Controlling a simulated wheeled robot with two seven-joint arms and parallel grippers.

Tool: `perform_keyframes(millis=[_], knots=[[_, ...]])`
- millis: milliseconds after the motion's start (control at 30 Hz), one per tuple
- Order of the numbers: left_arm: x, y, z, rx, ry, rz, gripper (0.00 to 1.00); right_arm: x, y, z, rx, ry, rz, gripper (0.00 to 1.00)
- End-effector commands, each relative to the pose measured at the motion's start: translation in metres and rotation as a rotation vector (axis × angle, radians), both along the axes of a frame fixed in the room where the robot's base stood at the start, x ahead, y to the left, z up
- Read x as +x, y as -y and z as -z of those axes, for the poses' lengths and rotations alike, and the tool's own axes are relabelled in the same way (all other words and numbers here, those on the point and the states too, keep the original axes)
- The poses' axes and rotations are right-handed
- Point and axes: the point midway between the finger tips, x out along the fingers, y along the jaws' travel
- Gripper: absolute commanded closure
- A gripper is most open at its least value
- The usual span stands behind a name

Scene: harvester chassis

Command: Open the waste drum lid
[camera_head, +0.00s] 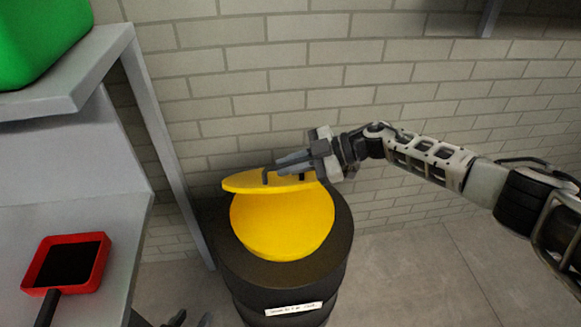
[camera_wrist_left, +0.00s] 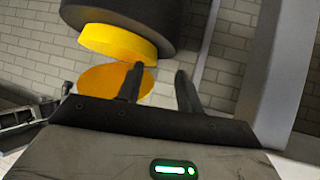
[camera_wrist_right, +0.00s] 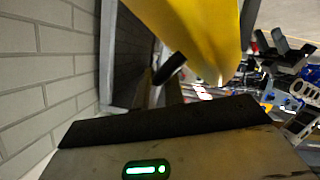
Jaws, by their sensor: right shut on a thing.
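The waste drum (camera_head: 285,280) is black and stands on the floor against the brick wall. Its yellow lid (camera_head: 245,183) is raised at a tilt above the round yellow top (camera_head: 283,225). The lid (camera_wrist_right: 205,35) fills the upper middle of the right wrist view. My left gripper (camera_head: 188,321) barely shows at the bottom edge. In the left wrist view its fingers (camera_wrist_left: 160,72) are apart and empty, with the lid (camera_wrist_left: 108,82) and drum (camera_wrist_left: 130,12) beyond.
A grey bench (camera_head: 60,130) stands at the left, with its leg close to the drum. It holds a green bin (camera_head: 40,35) and a red dustpan-like tray (camera_head: 38,272). The brick wall (camera_head: 330,40) is just behind the drum. Bare floor (camera_head: 440,270) lies to the right.

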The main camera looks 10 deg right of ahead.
Motion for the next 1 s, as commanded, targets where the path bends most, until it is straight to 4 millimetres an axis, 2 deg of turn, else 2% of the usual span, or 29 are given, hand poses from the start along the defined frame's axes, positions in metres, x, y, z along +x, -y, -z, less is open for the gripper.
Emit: perform_keyframes(millis=[233,267,300,400,467,567,700,767,900,1000], knots=[[0.000,0.000,0.001,0.000,-0.001,0.000,0.64,0.000,0.000,0.000,0.002,0.001,0.001,1.00],[0.000,0.000,0.001,0.001,-0.001,0.001,0.66,0.000,0.000,0.000,0.002,0.001,0.001,1.00],[0.000,0.000,0.002,0.004,-0.003,0.004,0.78,0.000,0.000,0.000,0.002,0.001,0.001,1.00],[0.006,0.006,0.001,0.033,0.006,0.038,1.00,0.000,0.000,0.000,0.002,0.001,0.001,1.00],[0.013,0.014,-0.001,0.075,0.019,0.088,1.00,0.000,0.000,0.000,0.002,0.001,0.001,1.00],[0.032,0.037,-0.006,0.214,0.056,0.237,1.00,0.000,0.000,0.000,0.001,0.002,0.001,1.00],[0.058,0.083,-0.015,0.536,0.121,0.572,1.00,0.000,0.000,-0.001,0.001,0.002,0.001,1.00],[0.062,0.104,-0.017,0.705,0.150,0.749,1.00,0.000,0.000,-0.001,0.001,0.002,0.001,1.00],[0.065,0.149,-0.018,1.191,0.236,1.155,1.00,0.000,0.000,0.000,0.001,0.002,0.002,1.00],[0.070,0.168,-0.024,1.586,0.298,1.381,1.00,0.000,0.000,0.000,0.001,0.002,0.002,1.00]])
